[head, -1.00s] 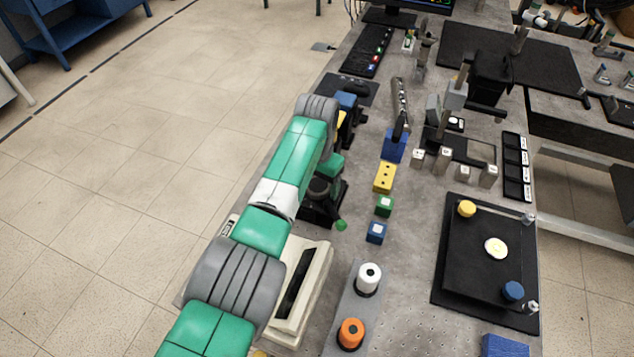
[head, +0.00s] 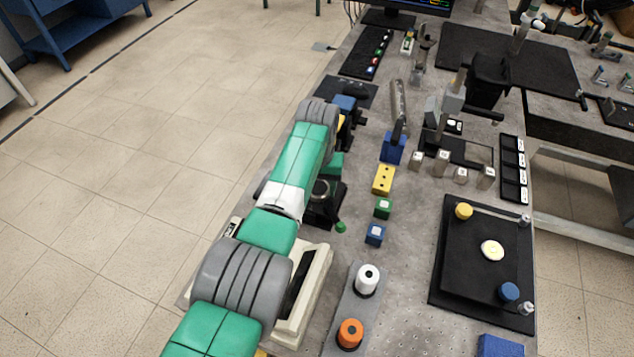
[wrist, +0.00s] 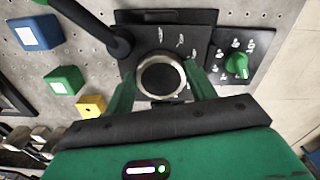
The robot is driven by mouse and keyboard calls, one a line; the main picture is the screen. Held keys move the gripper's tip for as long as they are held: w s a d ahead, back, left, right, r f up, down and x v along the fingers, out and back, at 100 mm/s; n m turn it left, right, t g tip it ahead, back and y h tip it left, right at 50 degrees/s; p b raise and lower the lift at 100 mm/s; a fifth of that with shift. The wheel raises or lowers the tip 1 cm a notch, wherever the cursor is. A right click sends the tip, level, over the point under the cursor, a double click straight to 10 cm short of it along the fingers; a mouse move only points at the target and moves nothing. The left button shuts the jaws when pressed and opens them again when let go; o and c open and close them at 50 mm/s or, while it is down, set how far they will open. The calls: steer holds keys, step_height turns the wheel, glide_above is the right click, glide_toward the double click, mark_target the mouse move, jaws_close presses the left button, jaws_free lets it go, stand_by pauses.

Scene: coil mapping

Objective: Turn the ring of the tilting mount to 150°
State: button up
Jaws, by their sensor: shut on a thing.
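The tilting mount is a black block with a dark round ring with a pale metal rim (wrist: 162,76). Its plate (wrist: 165,18) carries small pale marks too small to read. In the head view the mount (head: 326,207) stands partly hidden beside my arm. A black lever (wrist: 88,24) rises from the mount toward the upper left of the wrist view; its green ball end (head: 341,227) shows in the head view. My gripper (wrist: 161,84) has its two green fingers on opposite sides of the ring, shut on it. The ring's angle cannot be read.
A panel with a green knob (wrist: 237,65) sits right of the mount in the wrist view. A blue cube (head: 375,234), a green cube (head: 383,208) and a yellow block (head: 383,179) stand beside the mount. White (head: 367,279) and orange (head: 349,333) spools are nearer.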

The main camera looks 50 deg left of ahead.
mark_target(319, 189)
steer(key=n, duration=0.3)
steer(key=shift+w+n, duration=0.1)
steer(key=shift+n, duration=1.9)
steer(key=o, duration=1)
step_height(319, 189, up, 8)
steer(key=p, duration=0.3)
steer(key=shift+f, duration=0.1)
